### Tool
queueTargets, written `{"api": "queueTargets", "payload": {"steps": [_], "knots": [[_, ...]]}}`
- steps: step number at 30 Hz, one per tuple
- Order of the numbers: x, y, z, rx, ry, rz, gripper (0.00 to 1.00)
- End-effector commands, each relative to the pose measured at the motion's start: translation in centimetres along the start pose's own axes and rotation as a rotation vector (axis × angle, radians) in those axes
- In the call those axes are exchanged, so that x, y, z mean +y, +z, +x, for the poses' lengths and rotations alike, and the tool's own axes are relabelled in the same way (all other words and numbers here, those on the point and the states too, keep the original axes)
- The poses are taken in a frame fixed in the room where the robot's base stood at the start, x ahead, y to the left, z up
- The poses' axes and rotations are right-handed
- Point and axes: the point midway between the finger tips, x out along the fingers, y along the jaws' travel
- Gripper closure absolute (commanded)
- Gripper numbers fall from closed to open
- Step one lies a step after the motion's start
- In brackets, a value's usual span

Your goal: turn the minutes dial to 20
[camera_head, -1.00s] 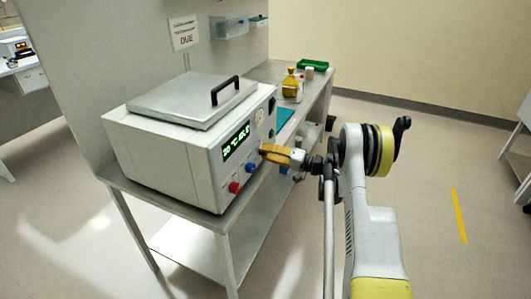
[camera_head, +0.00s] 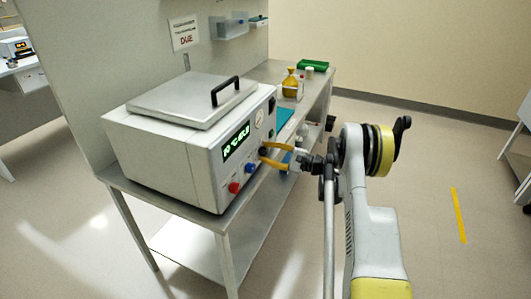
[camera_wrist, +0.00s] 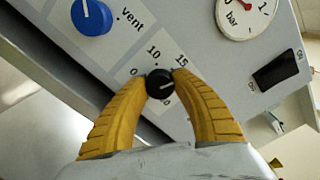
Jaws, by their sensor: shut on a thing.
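The grey box-shaped machine (camera_head: 165,150) stands on the metal bench, with a green lit display (camera_head: 236,141) on its front. A small black dial (camera_wrist: 160,84) sits on the front panel, with a printed scale showing 0, 10 and 15 beside it. A pale mark shows on the dial, but its exact reading is hard to tell. My gripper (camera_wrist: 161,78) has its yellow fingers shut on the dial, one on each side.
A blue vent knob (camera_wrist: 91,15), a bar gauge (camera_wrist: 245,14) and a black switch (camera_wrist: 277,70) are near the dial. A red knob (camera_head: 234,187) is lower on the panel. A yellow bottle (camera_head: 291,83) and green tray (camera_head: 313,66) stand farther along the bench.

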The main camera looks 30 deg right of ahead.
Motion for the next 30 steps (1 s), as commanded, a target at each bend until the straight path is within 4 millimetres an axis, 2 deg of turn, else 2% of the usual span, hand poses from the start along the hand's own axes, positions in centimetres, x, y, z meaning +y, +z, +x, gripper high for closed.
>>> {"api": "queueTargets", "payload": {"steps": [18, 30], "knots": [[-0.06, 0.07, 0.08, -0.002, 0.001, 0.546, 0.99], [-0.11, 0.05, 0.08, -0.002, 0.001, 0.730, 0.99]]}}
